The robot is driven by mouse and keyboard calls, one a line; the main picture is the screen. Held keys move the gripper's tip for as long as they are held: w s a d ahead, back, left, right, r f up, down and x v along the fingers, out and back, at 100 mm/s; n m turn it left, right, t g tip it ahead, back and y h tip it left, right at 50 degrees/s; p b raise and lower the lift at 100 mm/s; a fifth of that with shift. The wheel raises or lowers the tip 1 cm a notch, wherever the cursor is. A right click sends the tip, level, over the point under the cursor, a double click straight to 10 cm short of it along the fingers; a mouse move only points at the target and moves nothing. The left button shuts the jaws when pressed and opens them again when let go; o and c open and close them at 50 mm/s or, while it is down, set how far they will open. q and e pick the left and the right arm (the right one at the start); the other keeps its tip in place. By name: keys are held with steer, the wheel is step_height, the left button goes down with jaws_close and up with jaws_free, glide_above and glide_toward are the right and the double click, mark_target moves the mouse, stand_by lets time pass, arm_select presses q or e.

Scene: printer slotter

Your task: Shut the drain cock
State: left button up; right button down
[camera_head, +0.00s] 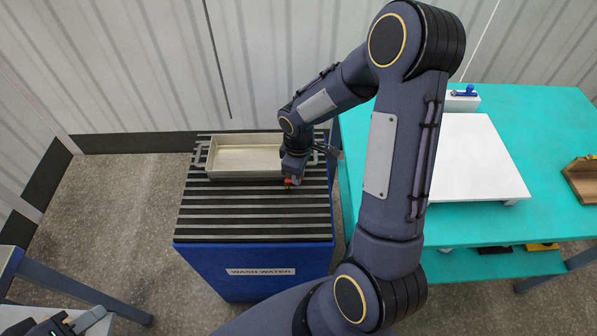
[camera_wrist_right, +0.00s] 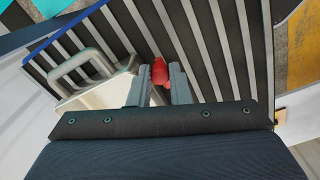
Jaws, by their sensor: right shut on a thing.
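A metal tray (camera_head: 245,158) with side handles stands on the slatted top of a blue bin marked WASH WATER (camera_head: 258,254). The red drain cock (camera_head: 291,182) shows at the tray's near right corner, and in the right wrist view (camera_wrist_right: 160,70) between my fingers. My right gripper (camera_wrist_right: 159,84) is shut on it; in the head view the wrist hides most of the gripper and part of the tray. The handle's exact angle is hard to tell. My left gripper (camera_head: 78,321) is at the bottom left, away from the tray, its fingers partly cut off.
A turquoise table (camera_head: 540,115) stands right of the bin, carrying a white board (camera_head: 475,165), a small white block with a blue part (camera_head: 463,98) and a brown wooden item (camera_head: 582,180). A wall is behind. Floor left of the bin is clear.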

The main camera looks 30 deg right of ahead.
steer(key=c, duration=1.3)
jaws_free()
steer(key=shift+c, duration=0.2)
steer(key=shift+r, duration=3.95)
